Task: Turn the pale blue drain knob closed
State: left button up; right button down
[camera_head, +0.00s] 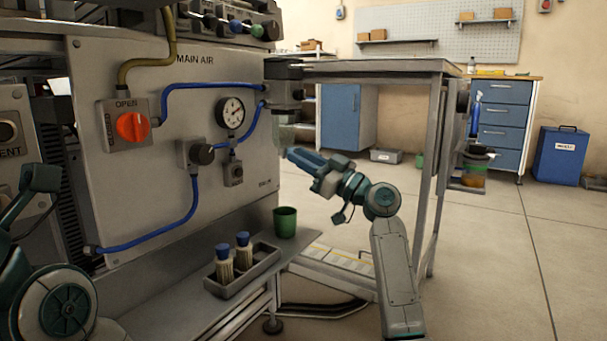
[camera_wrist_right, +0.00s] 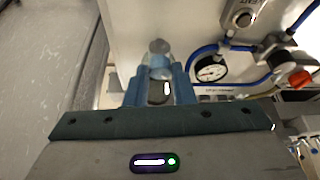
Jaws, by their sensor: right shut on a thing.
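The pale blue drain knob (camera_wrist_right: 158,62) shows in the right wrist view as a small rounded piece between the two blue fingers. My right gripper (camera_wrist_right: 158,80) is shut on it. In the head view my right gripper (camera_head: 288,152) reaches left, its fingertips just under the pale clear bowl (camera_head: 284,132) of the filter unit at the panel's right edge. The knob is hard to make out there, at the fingertips. Of my left arm only links show at the left edge; its fingers are out of view.
The MAIN AIR panel (camera_head: 90,75) carries a red valve knob (camera_head: 132,126), a gauge (camera_head: 231,112) and blue hoses. A green cup (camera_head: 285,222) and a tray (camera_head: 225,291) with two blue-topped brushes stand on the shelf below. A metal table (camera_head: 385,69) stands behind my right arm.

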dwell(0.3)
jog(key=c, duration=1.2)
grip_release()
jog(key=shift+c, duration=0.2)
jog(key=p+v, duration=0.5)
jog(key=v, duration=0.5)
jog(key=shift+d+f, duration=0.15)
jog(key=shift+d, duration=0.2)
jog(key=shift+s, duration=0.15)
